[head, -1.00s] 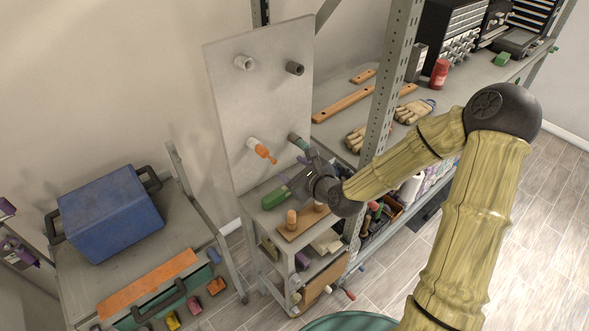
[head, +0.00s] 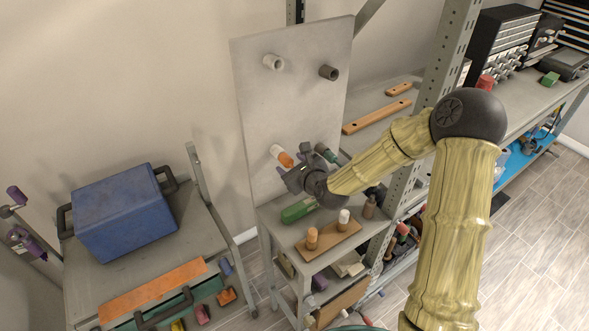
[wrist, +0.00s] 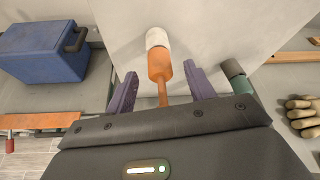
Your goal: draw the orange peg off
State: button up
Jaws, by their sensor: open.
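The orange peg (wrist: 161,66) sticks out of a white sleeve (wrist: 156,37) on the grey upright panel (head: 290,100). In the wrist view its thick end is in the sleeve and a thin orange stem points toward my gripper. My gripper (wrist: 160,84) is open, with one purple finger on each side of the peg and a visible gap to both. In the head view my gripper (head: 296,168) is at the lower part of the panel, just below the peg (head: 286,160), and hides part of it.
A dark sleeve with a green piece (wrist: 239,83) sits right of my gripper. White (head: 273,62) and dark (head: 329,72) sleeves are higher on the panel. Below, a shelf holds a green-handled item (head: 298,210) and a wooden board with pegs (head: 330,240). A blue box (head: 125,215) stands left.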

jog(key=shift+x, duration=1.1)
jog(key=shift+s, duration=0.1)
jog(key=shift+c, duration=0.2)
jog(key=c, duration=1.1)
jog(key=o, duration=0.3)
jog(key=shift+c, duration=1.3)
jog(key=shift+d, duration=0.1)
jog(key=shift+s+r, duration=0.1)
jog(key=s+d+r, duration=0.1)
jog(key=s+d, duration=0.3)
jog(key=s, duration=0.1)
jog(key=shift+s+p, duration=0.3)
jog(key=shift+s, duration=0.1)
